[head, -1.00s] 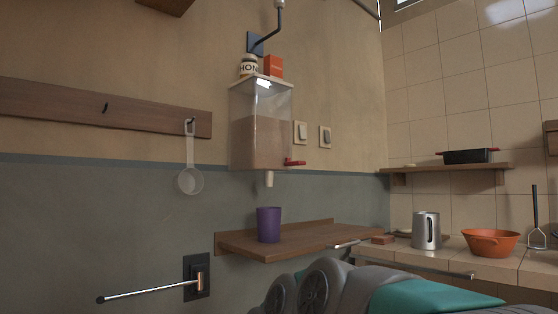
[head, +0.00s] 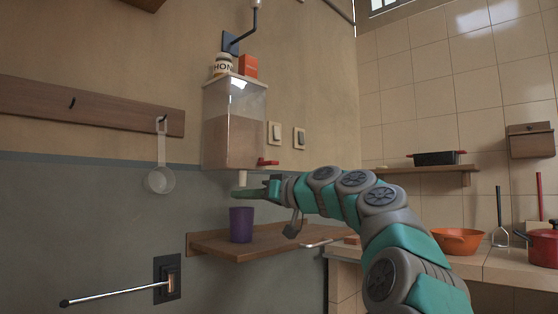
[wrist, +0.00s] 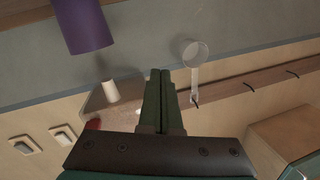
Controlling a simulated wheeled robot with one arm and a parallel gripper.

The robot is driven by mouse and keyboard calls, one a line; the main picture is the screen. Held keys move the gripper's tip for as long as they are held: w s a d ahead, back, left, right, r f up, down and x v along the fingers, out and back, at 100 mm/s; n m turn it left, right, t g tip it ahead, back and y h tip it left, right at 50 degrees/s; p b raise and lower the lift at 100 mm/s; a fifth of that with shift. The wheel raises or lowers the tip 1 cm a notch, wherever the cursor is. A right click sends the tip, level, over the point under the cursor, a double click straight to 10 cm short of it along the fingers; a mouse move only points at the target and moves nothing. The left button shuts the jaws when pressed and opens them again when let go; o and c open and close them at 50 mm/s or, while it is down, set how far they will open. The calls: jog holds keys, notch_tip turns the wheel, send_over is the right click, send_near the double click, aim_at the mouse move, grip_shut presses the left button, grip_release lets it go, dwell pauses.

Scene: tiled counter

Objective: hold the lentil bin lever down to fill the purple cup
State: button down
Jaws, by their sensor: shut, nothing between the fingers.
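The lentil bin (head: 236,110) is a clear wall dispenser, largely filled with brown lentils. Its red lever (head: 268,162) sticks out at the lower right, and its pale spout (head: 242,178) points down. The purple cup (head: 241,226) stands upright on the wooden shelf below the spout; its inside is hidden. My gripper (head: 240,194) is shut and empty, just below the spout and above the cup in the head view, pointing left. In the wrist view, the shut fingers (wrist: 159,78) are beside the spout (wrist: 110,90), with the red lever (wrist: 93,124) partly visible and the cup (wrist: 86,26) upper left.
The wooden shelf (head: 275,243) has free room right of the cup. A metal bar (head: 110,293) juts from the wall below.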

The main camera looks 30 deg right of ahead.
jog(key=s+d+r+t+h, duration=0.1)
jog(key=d+r+t, duration=0.1)
jog(key=d+r, duration=0.3)
jog(key=s+d+r+t+h, duration=0.1)
jog(key=d+r, duration=0.4)
jog(key=d, duration=0.5)
jog(key=shift+s+d+r+n+t, duration=0.25)
jog(key=shift+s+t, duration=0.5)
jog(key=shift+t, duration=0.45)
notch_tip(320, 180, up, 4)
jog(key=p, duration=0.6)
send_over(268, 163)
jog(key=s+d, duration=0.2)
jog(key=shift+d+f+b, duration=0.2)
jog(key=shift+f+b, duration=1.35)
jog(key=shift+f, duration=0.7)
